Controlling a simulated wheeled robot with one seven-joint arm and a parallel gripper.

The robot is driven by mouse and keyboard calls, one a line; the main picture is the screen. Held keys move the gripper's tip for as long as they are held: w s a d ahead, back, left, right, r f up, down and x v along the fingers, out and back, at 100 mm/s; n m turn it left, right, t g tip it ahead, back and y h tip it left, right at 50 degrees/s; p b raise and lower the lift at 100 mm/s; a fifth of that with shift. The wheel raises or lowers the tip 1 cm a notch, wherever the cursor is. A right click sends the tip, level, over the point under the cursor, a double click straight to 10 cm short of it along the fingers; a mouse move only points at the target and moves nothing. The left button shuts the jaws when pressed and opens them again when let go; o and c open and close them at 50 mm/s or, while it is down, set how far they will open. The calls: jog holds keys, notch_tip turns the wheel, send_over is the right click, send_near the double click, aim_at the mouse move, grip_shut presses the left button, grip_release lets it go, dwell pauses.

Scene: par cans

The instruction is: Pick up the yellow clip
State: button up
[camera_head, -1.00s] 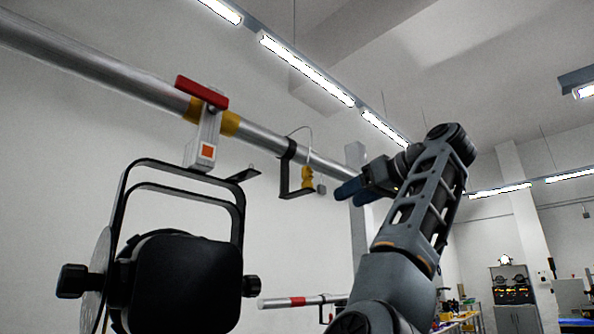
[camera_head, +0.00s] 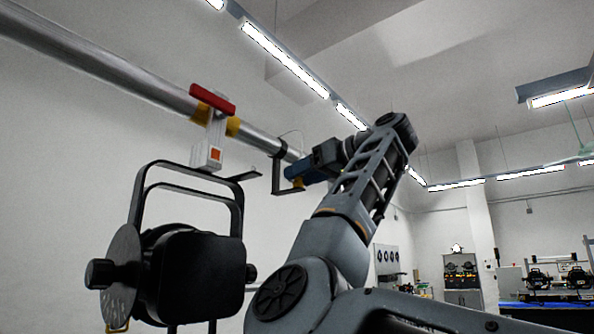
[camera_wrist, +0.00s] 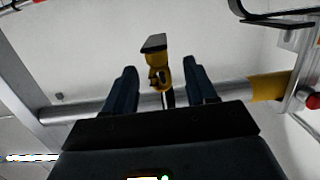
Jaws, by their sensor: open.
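The yellow clip (camera_wrist: 161,76) shows in the wrist view between my two blue fingers, ahead of the palm. A dark plate (camera_wrist: 153,43) is at its upper end. I see gaps on both sides of the clip. My gripper (camera_wrist: 160,70) is open and does not hold it. In the head view, my gripper (camera_head: 293,172) is at the black hook bracket (camera_head: 276,176) under the pipe. The clip is mostly hidden there, with only a bit of yellow below the fingers.
The metal pipe (camera_head: 258,138) runs behind the clip, close to my gripper. A clamp with a red handle (camera_head: 213,99) and yellow bands holds a black par can (camera_head: 200,275) to the left. Open room lies below the pipe, right of the can.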

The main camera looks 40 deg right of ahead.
jog(key=x, duration=0.2)
jog(key=shift+w+a+r+p, duration=0.2)
jog(key=shift+w+p, duration=0.1)
jog(key=shift+p, duration=0.1)
jog(key=shift+w+f, duration=0.2)
jog(key=shift+w, duration=0.35)
jog(key=shift+c, duration=0.4)
grip_shut()
